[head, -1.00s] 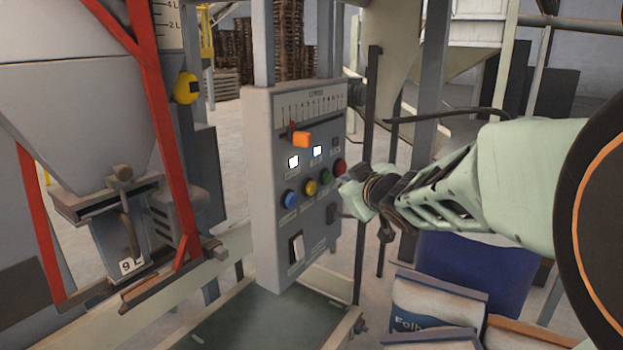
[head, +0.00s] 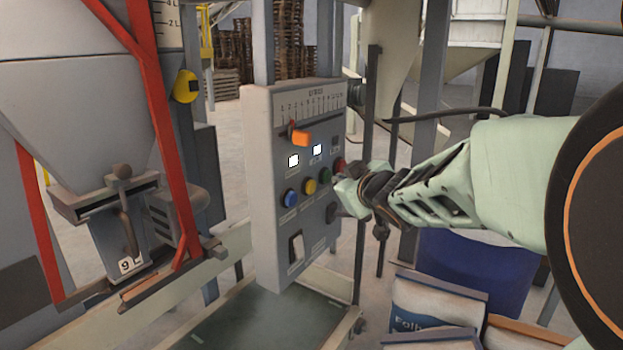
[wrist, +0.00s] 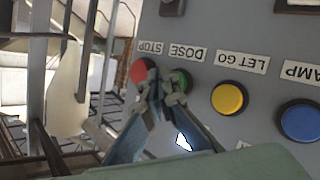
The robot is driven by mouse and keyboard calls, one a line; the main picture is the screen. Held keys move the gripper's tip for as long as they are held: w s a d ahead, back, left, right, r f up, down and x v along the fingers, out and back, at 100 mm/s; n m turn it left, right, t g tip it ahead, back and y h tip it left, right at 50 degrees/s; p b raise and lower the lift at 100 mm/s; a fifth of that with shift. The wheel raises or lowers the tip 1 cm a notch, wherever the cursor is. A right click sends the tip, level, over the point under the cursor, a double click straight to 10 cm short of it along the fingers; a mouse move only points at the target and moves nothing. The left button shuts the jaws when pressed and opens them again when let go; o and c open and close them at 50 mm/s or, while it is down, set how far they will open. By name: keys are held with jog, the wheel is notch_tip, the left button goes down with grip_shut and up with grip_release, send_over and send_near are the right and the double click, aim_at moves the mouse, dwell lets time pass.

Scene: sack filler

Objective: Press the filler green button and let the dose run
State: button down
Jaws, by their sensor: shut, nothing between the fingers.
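The grey control panel (head: 265,200) stands upright in the middle of the head view. Its green button (head: 325,174) sits between the yellow button (head: 310,187) and the red button (head: 339,165). In the wrist view the label DOSE (wrist: 188,54) is by the green button (wrist: 181,80), which is partly hidden behind my fingers. My gripper (wrist: 162,80) is shut and empty, its tips in front of the green button and close to the red STOP button (wrist: 141,72). In the head view my gripper (head: 342,192) is just right of the panel's buttons. I cannot tell whether it touches the button.
A hopper with a spout (head: 118,240) stands at left behind red posts (head: 160,120). Filled sacks (head: 435,305) and a blue drum (head: 480,265) are below my arm.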

jog(key=shift+w+a, duration=0.3)
jog(key=shift+a, duration=0.15)
dwell(0.8)
jog(key=shift+d, duration=0.1)
jog(key=shift+s+d+p, duration=0.4)
jog(key=shift+s+d, duration=0.2)
jog(key=shift+d, duration=0.1)
jog(key=s+d+p, duration=0.3)
jog(key=d, duration=0.2)
jog(key=shift+s+p, duration=0.25)
jog(key=shift+p, duration=0.05)
dwell(0.5)
